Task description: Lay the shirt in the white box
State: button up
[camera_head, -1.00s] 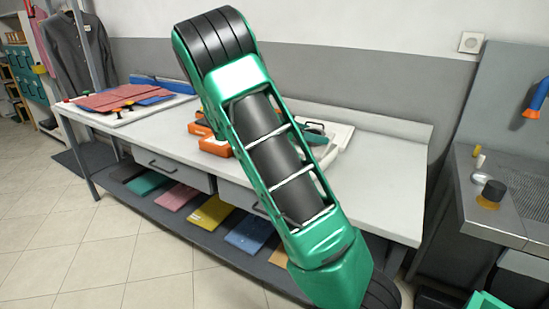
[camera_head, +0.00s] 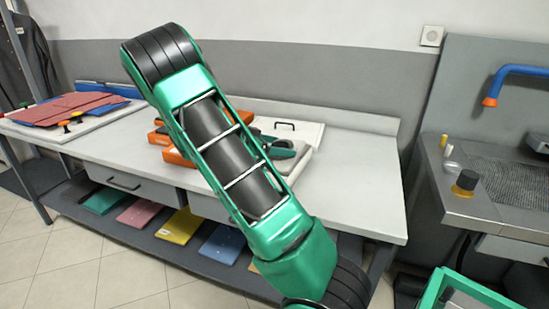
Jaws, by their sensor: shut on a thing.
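A low white box (camera_head: 312,137) with a dark handle sits on the middle of the table, partly behind my arm. My gripper (camera_head: 281,149), green and dark, is just at the box's near left part. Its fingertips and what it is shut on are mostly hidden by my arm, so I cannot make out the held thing. I cannot tell whether it touches the box. A folded red cloth (camera_head: 70,108) lies on a pale board at the table's left end, with blue beside and under it. I cannot tell whether this cloth is the shirt.
Orange trays (camera_head: 178,157) stand left of the box, partly behind my arm. The grey table (camera_head: 350,185) is clear to the box's right. Coloured folded pieces (camera_head: 179,226) lie on the lower shelf. A metal workstation (camera_head: 480,205) with a blue pipe stands at the right.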

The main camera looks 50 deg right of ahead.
jog(key=shift+f, duration=0.65)
notch_tip(320, 180, down, 3)
jog(key=shift+a+r, duration=0.1)
jog(key=shift+r, duration=0.1)
jog(key=c, duration=0.4)
jog(key=o, duration=2)
jog(key=shift+c, duration=0.2)
jog(key=v, duration=1.2)
jog(key=shift+s, duration=0.15)
